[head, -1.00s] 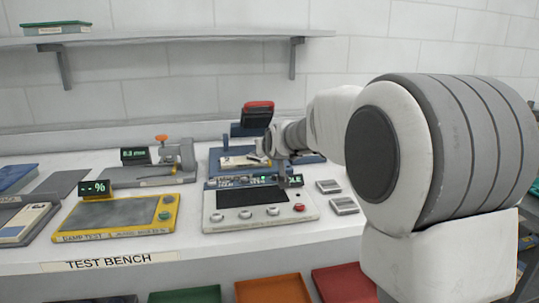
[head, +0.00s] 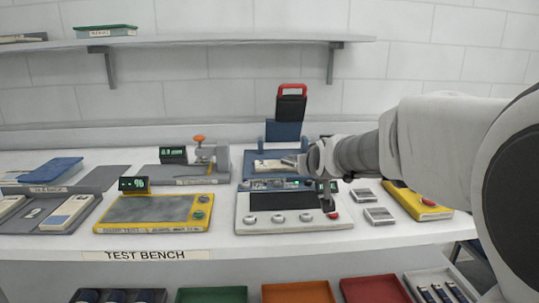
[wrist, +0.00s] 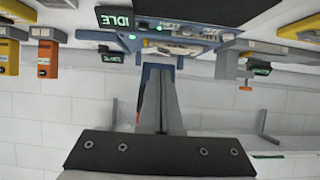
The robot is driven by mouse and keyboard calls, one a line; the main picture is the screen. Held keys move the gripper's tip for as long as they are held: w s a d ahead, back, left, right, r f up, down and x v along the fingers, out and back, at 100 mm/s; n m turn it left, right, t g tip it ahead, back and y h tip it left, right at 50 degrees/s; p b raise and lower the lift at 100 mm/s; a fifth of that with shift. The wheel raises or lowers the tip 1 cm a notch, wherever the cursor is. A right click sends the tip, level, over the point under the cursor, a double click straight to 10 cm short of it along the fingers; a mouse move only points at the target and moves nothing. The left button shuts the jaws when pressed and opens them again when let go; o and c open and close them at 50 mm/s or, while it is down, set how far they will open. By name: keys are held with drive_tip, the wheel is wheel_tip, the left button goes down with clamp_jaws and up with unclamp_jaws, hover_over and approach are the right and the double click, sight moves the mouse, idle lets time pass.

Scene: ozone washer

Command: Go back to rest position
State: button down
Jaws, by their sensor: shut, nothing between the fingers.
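My gripper (wrist: 161,72) is shut and empty in the wrist view, its two fingers together as a narrow grey wedge. That view is upside down, and the fingers point toward the bench fixtures. In the head view my arm (head: 405,140) reaches in from the right, with its end above the bench near the control panel (head: 293,218). The fingers are small and hard to make out there. Behind the arm's end is a blue fixture (head: 258,178) with a raised, red-handled dark lid (head: 291,106).
A yellow-framed tester (head: 150,213) and a grey clamp device (head: 188,172) stand left of the panel. Two small metal pieces (head: 379,216) and a yellow device (head: 415,203) lie right. A wall shelf (head: 230,40) runs above. Coloured bins (head: 298,293) sit below the bench front.

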drive_tip(key=s+f+g, duration=0.3)
drive_tip(key=s+f, duration=0.1)
drive_tip(key=s, duration=1.3)
drive_tip(key=s+f+g, duration=0.3)
drive_tip(key=s+g, duration=0.1)
drive_tip(key=s, duration=1.2)
wheel_tip(320, 180, up, 20)
drive_tip(key=p, duration=2)
drive_tip(key=shift+s, duration=0.45)
